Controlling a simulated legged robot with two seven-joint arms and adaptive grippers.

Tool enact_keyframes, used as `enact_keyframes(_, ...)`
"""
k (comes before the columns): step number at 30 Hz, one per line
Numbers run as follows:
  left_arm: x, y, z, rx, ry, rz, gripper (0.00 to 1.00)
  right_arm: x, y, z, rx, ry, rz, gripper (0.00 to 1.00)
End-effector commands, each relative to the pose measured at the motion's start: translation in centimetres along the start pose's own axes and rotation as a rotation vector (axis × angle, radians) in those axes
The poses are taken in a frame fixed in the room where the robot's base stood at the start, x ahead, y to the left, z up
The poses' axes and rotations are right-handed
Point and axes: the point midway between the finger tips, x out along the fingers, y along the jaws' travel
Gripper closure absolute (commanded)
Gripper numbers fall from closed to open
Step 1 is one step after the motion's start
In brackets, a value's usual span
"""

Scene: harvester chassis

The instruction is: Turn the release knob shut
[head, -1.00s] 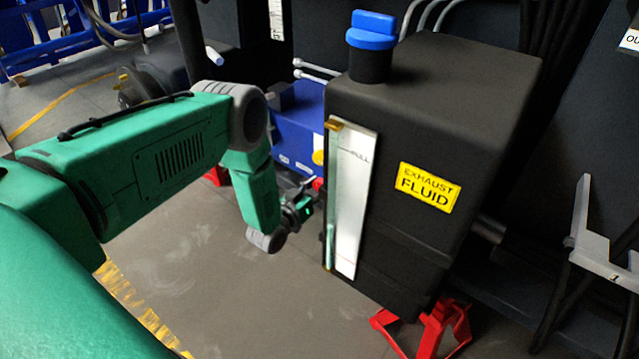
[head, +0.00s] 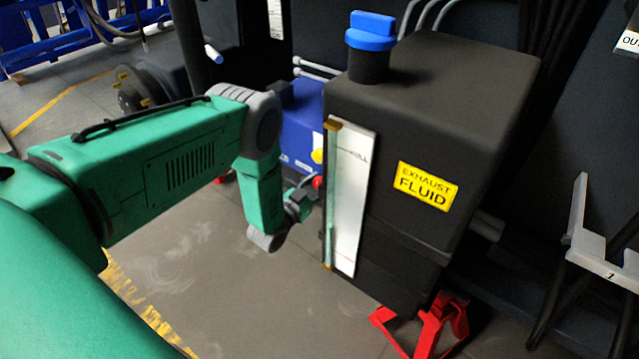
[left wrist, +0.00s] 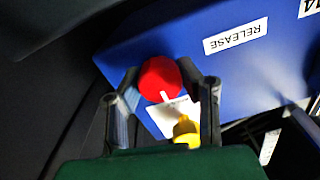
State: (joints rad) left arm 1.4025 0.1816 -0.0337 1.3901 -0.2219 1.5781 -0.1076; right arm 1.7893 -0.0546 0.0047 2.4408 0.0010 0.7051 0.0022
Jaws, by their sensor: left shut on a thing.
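The red release knob (left wrist: 160,79) is on the blue box (left wrist: 130,45), below a white label reading RELEASE (left wrist: 235,36) in the left wrist view. A white line shows on the knob's face. My left gripper (left wrist: 163,84) is shut on the knob, with one finger on each side of it. In the head view the red knob (head: 318,183) shows as a small spot beside the black tank, and my left gripper (head: 303,196) reaches it, partly hidden. My right gripper is not in view.
A black exhaust fluid tank (head: 400,245) with a blue cap (head: 371,30) and a sight gauge (head: 347,200) stands close right of my left gripper. A yellow part (left wrist: 186,131) sits near the knob. Red stands (head: 430,325) are below the tank. Open floor lies in front.

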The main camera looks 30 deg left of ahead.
Motion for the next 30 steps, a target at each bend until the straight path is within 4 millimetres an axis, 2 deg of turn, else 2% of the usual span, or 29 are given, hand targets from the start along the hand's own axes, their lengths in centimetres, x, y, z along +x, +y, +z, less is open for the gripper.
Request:
enact_keyframes(1, -0.5, 0.4, 0.8, -0.002, -0.022, 0.008, 0.98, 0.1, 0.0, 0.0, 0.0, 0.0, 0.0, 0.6)
enact_keyframes(4, -0.5, 0.4, 0.8, -0.002, -0.022, 0.008, 0.98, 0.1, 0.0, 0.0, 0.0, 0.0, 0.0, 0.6)
enact_keyframes(5, -0.5, 0.4, 0.8, -0.003, -0.022, 0.008, 0.65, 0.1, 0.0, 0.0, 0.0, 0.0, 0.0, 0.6)
enact_keyframes(6, -0.5, 0.4, 0.8, -0.003, -0.022, 0.007, 0.51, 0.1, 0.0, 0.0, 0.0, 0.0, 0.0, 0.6)
enact_keyframes(7, -0.5, 0.3, 0.8, -0.003, -0.021, 0.007, 0.47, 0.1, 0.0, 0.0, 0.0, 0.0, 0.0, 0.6)
enact_keyframes(16, -0.4, 0.1, 0.3, -0.002, -0.009, 0.002, 0.47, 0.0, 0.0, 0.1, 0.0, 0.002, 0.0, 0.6)
enact_keyframes(20, -1.3, 0.1, 0.3, -0.002, -0.011, 0.002, 0.47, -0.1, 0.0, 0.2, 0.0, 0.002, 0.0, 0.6)
enact_keyframes(30, -8.2, 0.1, 0.5, -0.003, -0.015, 0.003, 0.47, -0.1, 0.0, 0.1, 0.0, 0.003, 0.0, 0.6)
